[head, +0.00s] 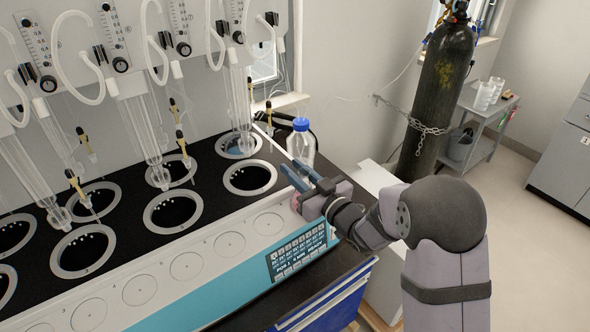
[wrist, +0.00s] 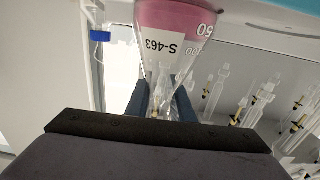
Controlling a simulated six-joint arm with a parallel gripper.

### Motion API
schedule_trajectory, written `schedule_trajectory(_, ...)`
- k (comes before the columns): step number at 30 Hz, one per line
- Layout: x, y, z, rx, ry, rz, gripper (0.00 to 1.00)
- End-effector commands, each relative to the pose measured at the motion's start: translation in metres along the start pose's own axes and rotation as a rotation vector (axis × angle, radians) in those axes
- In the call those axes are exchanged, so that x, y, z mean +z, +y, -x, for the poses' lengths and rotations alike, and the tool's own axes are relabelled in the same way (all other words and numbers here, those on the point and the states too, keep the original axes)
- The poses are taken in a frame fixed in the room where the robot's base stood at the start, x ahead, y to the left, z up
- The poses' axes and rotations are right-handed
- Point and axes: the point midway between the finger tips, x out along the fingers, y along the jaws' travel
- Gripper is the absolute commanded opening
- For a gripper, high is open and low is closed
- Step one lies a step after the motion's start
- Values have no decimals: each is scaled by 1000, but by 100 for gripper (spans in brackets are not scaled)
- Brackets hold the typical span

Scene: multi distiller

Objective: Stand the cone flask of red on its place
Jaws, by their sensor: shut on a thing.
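The cone flask of red (wrist: 178,22) is clear glass with pink-red liquid in its wide base and a white label reading S-463. In the wrist view it appears base-up, with its narrow neck between the two blue fingers of my gripper (wrist: 161,88). In the head view my gripper (head: 294,169) is at the right end of the distiller's white front ledge. Only a bit of pink of the flask (head: 296,203) shows there; the arm hides the rest. I cannot tell whether its base touches the ledge. Round marked places, such as this one (head: 268,223), line the ledge.
A clear bottle with a blue cap (head: 301,141) stands just behind my gripper. The black deck (head: 120,235) has several ringed wells, with glass tubes hanging above. A control panel (head: 298,252) is on the ledge's front face. A chained gas cylinder (head: 437,95) stands behind the arm.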

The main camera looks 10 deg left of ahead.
Motion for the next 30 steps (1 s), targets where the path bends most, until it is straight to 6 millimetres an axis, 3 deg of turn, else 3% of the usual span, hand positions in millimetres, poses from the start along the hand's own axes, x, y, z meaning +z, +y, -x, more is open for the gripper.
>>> schedule_trajectory(7,4,0,0,0,1,0,0)
schedule_trajectory(8,4,0,0,0,0,0,23)
schedule_trajectory(10,3,0,0,0,0,0,40)
schedule_trajectory(23,-2,0,0,0,0,0,40)
schedule_trajectory(30,1,1,27,3,0,0,40)
